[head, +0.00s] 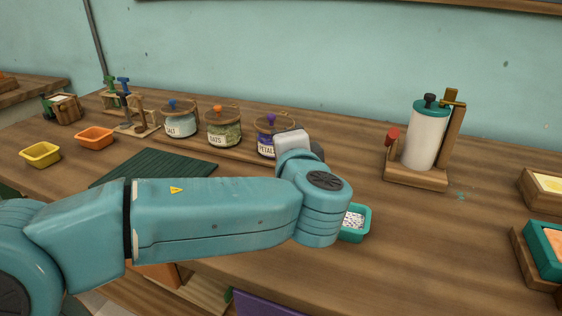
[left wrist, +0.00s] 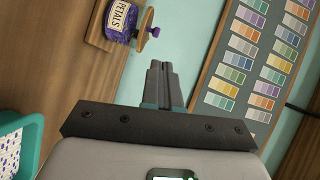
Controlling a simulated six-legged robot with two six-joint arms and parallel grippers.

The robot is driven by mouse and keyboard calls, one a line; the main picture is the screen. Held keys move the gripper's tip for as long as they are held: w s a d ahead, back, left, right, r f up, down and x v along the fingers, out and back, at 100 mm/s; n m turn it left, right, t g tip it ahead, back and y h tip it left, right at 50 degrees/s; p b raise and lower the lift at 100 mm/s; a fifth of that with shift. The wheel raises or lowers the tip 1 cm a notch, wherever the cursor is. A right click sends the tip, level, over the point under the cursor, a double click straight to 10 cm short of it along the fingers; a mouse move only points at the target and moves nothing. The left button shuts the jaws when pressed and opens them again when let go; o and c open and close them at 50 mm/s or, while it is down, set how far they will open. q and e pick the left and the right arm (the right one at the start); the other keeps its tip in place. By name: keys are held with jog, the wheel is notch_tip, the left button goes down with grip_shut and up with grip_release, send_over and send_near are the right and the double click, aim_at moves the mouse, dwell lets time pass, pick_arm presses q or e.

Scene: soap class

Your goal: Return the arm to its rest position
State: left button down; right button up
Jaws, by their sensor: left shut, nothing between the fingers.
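My left arm (head: 220,215) reaches in from the left across the head view, over the front of the wooden table (head: 460,240). Its wrist is bent up beside the petals jar, and the fingers are hidden in the head view. In the left wrist view my left gripper (left wrist: 160,72) is shut, with its two fingers together and nothing between them. The fingers point towards the wall, clear of the jar. My right gripper is in neither view.
The petals jar (head: 264,136), oats jar (head: 224,127) and salt jar (head: 180,121) stand behind my arm. A teal tray (head: 364,222) of speckled bits sits by my wrist. A white cylinder (head: 425,140) stands on a wooden stand at right. A green mat (head: 150,165) lies left.

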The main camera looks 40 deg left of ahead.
pick_arm(q)
jog(key=s+a+v, duration=0.1)
jog(key=v, duration=0.8)
jog(key=shift+s+a+p, duration=0.25)
jog(key=shift+s+p, duration=0.05)
jog(key=shift+p, duration=0.15)
